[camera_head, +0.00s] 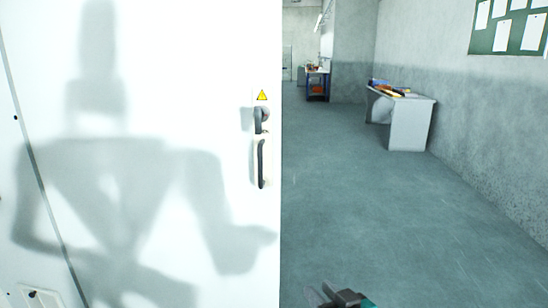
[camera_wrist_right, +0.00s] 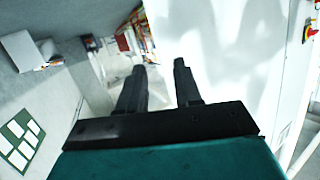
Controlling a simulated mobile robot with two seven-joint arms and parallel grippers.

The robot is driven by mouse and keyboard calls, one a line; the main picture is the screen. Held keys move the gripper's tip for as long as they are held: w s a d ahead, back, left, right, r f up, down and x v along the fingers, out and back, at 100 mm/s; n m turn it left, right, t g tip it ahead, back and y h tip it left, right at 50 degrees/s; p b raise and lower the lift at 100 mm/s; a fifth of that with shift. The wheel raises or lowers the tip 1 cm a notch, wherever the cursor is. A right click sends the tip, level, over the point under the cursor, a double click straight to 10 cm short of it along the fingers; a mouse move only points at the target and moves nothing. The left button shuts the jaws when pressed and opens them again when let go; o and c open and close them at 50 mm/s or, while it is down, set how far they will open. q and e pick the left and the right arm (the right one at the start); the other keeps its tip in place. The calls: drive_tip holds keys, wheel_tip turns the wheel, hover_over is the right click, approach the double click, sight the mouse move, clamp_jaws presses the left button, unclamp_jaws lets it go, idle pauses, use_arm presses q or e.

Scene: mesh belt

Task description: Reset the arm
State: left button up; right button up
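My right gripper (camera_head: 334,294) shows at the bottom of the head view, over the grey floor and to the right of a white panel. In the right wrist view its two black fingers (camera_wrist_right: 160,82) stand apart with nothing between them, so it is open and empty. My left gripper is not in view.
A large white panel (camera_head: 200,60) with a dark handle (camera_head: 262,162) and a yellow warning sign (camera_head: 262,95) fills the left. A white desk (camera_head: 410,122) stands along the right wall, and a workbench (camera_head: 318,83) stands farther back. The floor (camera_head: 370,200) between is clear.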

drive_tip(key=s+d+f+g+h, duration=0.1)
drive_tip(key=s+d+f, duration=0.3)
drive_tip(key=s+f, duration=0.4)
drive_tip(key=s+d+f+m+g+h, duration=0.1)
drive_tip(key=s+d+f+g+h, duration=0.1)
drive_tip(key=s+f, duration=0.6)
drive_tip(key=s+d+h, duration=0.1)
drive_tip(key=s+d, duration=0.1)
drive_tip(key=s, duration=0.3)
drive_tip(key=shift+f, duration=0.2)
